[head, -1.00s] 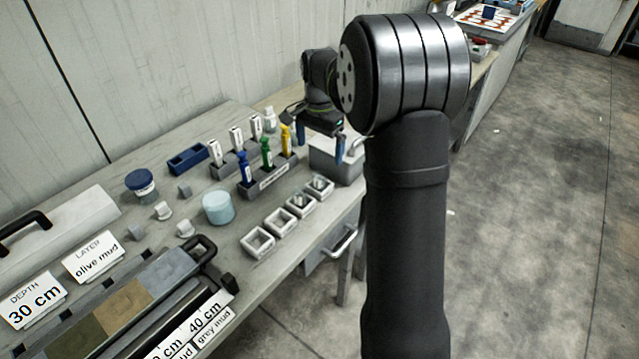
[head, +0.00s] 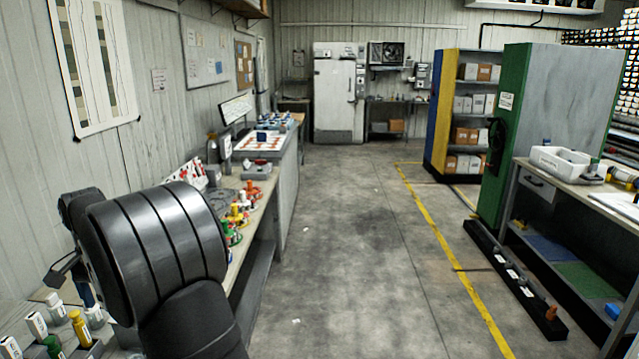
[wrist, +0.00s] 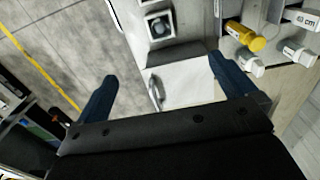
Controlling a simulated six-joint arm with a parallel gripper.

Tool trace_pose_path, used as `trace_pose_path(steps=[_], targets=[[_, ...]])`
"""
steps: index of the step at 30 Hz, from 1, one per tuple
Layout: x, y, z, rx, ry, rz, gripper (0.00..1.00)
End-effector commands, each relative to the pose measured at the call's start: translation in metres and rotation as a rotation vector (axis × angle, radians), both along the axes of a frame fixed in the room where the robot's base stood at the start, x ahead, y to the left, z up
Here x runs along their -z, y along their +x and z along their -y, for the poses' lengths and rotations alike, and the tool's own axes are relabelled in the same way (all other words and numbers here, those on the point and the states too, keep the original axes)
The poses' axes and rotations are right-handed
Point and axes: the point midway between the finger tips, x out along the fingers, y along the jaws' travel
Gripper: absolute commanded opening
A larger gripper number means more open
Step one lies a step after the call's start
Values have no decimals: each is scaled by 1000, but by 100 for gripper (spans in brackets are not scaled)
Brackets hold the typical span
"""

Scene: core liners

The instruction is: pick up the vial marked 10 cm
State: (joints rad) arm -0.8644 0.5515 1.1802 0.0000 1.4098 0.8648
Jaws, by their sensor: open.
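In the wrist view, a white vial (wrist: 302,18) at the upper right edge bears a label ending in "cm"; its figure is too blurred to be sure of.
In the wrist view, a small square tray (wrist: 160,25) and a drawer handle (wrist: 155,92) lie close to the fingers.

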Motion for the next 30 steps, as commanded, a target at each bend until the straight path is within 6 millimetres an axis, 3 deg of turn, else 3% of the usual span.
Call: trace_pose_path(steps=[6,12,23,30], targets=[[0,0,0,0,0,0,98],[0,0,0,0,0,0,61],[0,0,0,-42,0,0,61],[-2,3,1,-412,0,0,61]])
